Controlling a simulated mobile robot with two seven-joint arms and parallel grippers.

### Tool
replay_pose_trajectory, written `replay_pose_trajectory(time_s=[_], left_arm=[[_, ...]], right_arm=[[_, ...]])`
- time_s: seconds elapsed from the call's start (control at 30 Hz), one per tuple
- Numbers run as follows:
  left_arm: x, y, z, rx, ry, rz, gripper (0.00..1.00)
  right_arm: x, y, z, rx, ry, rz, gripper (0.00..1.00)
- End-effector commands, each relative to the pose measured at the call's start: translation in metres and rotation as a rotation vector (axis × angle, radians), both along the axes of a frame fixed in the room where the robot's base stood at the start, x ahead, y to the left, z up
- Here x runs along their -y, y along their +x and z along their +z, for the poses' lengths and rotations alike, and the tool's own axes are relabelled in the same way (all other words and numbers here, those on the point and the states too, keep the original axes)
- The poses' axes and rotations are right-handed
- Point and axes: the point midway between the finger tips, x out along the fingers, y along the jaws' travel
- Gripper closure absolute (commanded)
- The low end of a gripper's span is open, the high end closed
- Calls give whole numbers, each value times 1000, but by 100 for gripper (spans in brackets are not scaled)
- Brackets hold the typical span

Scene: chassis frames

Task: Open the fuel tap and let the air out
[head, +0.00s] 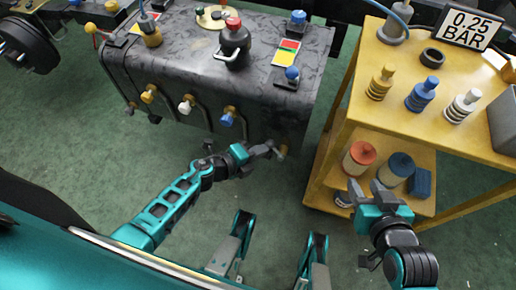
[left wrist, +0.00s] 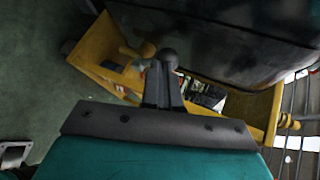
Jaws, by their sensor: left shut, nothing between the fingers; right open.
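The dark tank (head: 200,70) stands at the upper left of the head view. Its front carries a yellow knob (head: 148,94), a white knob (head: 187,104) and a blue knob (head: 228,117). A small brass-coloured fitting (head: 281,152) shows below the tank's right end; I cannot tell whether it is the fuel tap. My left gripper (head: 268,147) is shut and empty right beside this fitting; contact is unclear. In the left wrist view its closed fingers (left wrist: 164,72) are next to a tan knob (left wrist: 147,50). My right gripper (head: 366,188) is open and empty before the cart's lower shelf.
Green floor (head: 80,150) is clear at the left.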

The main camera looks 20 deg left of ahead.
Motion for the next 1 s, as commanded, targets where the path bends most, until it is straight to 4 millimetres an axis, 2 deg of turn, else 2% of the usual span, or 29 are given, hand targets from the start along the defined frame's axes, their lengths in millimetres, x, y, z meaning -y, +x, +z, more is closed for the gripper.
replay_pose_trajectory(time_s=[1.0], left_arm=[[8,0,8,3,111,-1,100]], right_arm=[[4,-4,18,-3,-8,-7,57]])
